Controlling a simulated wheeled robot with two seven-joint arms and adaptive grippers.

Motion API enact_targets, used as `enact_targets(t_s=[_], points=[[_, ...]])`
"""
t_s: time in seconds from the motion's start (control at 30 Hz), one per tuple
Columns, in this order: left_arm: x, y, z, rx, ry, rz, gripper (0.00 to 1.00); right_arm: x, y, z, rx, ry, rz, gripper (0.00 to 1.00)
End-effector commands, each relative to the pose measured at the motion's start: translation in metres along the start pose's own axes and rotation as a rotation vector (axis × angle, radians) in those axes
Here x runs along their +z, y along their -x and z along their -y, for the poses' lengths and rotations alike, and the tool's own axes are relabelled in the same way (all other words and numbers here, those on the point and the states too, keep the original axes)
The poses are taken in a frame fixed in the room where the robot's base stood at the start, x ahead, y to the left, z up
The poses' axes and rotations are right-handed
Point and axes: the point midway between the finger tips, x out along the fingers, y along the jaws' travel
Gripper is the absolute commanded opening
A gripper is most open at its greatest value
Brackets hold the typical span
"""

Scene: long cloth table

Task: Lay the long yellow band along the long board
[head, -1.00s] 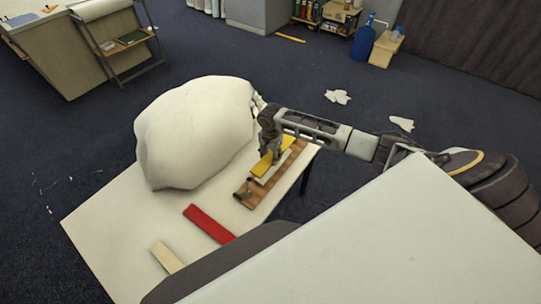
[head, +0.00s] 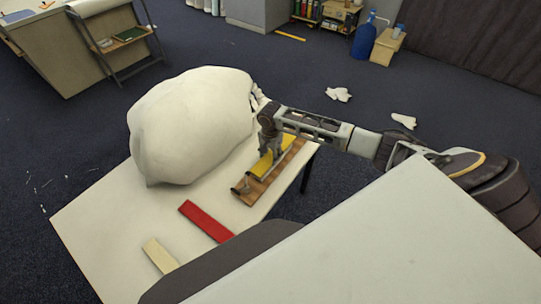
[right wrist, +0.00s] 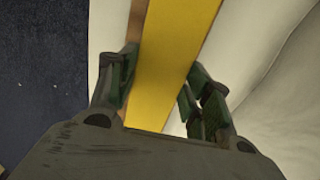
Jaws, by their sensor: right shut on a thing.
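The long yellow band (head: 262,166) lies lengthwise over the long brown wooden board (head: 268,186), on the table's right part. My right gripper (head: 271,154) is shut on the band. In the right wrist view the band (right wrist: 172,65) runs between the two fingers (right wrist: 158,88), and a brown strip of the board (right wrist: 136,30) shows along its left side. Whether the band rests on the board or hangs just above it, I cannot tell. Small posts stand at the board's near end. The left gripper is not in view.
A big white lumpy mass (head: 190,125) stands on the pale table (head: 110,225), close left of the board. A red strip (head: 206,221) and a cream strip (head: 160,255) lie nearer. The table's right edge runs close beside the board.

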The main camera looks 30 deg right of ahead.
Motion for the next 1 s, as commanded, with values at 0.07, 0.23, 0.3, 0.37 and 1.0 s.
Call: enact_targets(t_s=[0.07,0.23,0.3,0.37,1.0], points=[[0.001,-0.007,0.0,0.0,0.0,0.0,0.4,0.0,-0.006,0.0,-0.001,0.0,0.0,0.25],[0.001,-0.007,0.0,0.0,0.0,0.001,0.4,0.0,-0.012,0.0,0.001,-0.002,0.001,0.25],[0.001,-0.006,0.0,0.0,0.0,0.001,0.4,0.0,-0.015,0.0,0.0,-0.002,0.001,0.25],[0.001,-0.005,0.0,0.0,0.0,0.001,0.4,0.0,-0.017,0.0,0.0,-0.002,0.001,0.25],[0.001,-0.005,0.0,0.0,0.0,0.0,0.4,0.0,-0.021,0.0,0.0,-0.001,0.001,0.69]])
